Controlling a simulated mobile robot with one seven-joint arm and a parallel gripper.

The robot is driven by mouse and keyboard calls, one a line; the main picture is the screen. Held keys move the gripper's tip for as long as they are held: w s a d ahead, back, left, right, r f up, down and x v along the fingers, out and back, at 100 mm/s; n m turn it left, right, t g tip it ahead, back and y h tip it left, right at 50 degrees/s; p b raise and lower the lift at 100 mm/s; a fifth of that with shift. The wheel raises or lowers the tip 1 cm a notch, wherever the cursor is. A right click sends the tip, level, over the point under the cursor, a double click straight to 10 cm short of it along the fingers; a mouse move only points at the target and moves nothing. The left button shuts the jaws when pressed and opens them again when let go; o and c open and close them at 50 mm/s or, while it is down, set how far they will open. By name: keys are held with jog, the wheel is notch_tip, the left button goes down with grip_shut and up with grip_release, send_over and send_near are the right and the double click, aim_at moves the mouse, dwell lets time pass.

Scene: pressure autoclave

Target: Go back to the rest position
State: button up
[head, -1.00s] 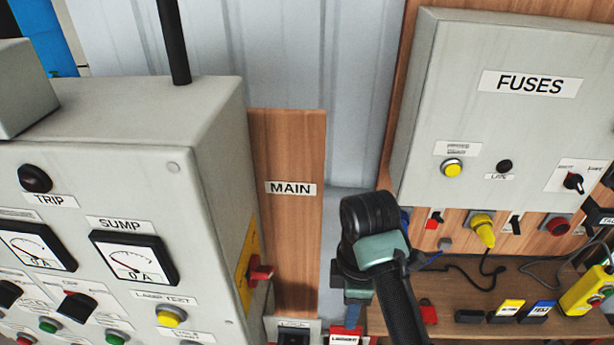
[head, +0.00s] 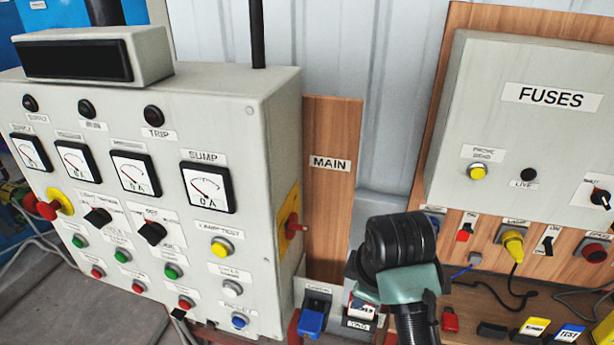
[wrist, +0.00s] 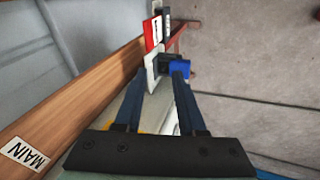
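My gripper (wrist: 160,75) shows in the wrist view with its two dark blue fingers apart and nothing clearly held between them. Beyond the fingertips are a small blue block (wrist: 180,68) and a white and red tag (wrist: 152,50), close to the wooden board. In the head view my black and teal wrist is at the lower middle, in front of the "MAIN" board (head: 328,190); my fingers are hidden there. The blue block (head: 312,322) appears to be the one on the small holder left of my wrist.
The grey control cabinet (head: 130,240) with meters and buttons stands at left, a red switch handle (head: 296,226) jutting from its side. The "FUSES" box (head: 535,135) hangs at right above a wooden shelf (head: 470,300) with plugs and padlocks. Bare floor (wrist: 260,60) shows in the wrist view.

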jog(key=w+a+r+m+t+y+b, duration=0.1)
jog(key=w+a+r+t, duration=0.25)
jog(key=r, duration=0.25)
jog(key=w+a+r+m+t+b, duration=0.2)
jog(key=w+a+r+t, duration=0.15)
jog(key=r, duration=0.25)
jog(key=s+a+r+m+t+b, duration=0.25)
jog(key=r+t, duration=0.25)
jog(key=r, duration=0.6)
jog(key=s+r+m+t+h+b, duration=0.1)
jog(key=s+r+m+t, duration=0.7)
jog(key=s+r, duration=0.9)
jog(key=t+b, duration=0.1)
jog(key=t, duration=0.1)
jog(key=shift+t, duration=0.3)
jog(key=shift+d+r, duration=0.1)
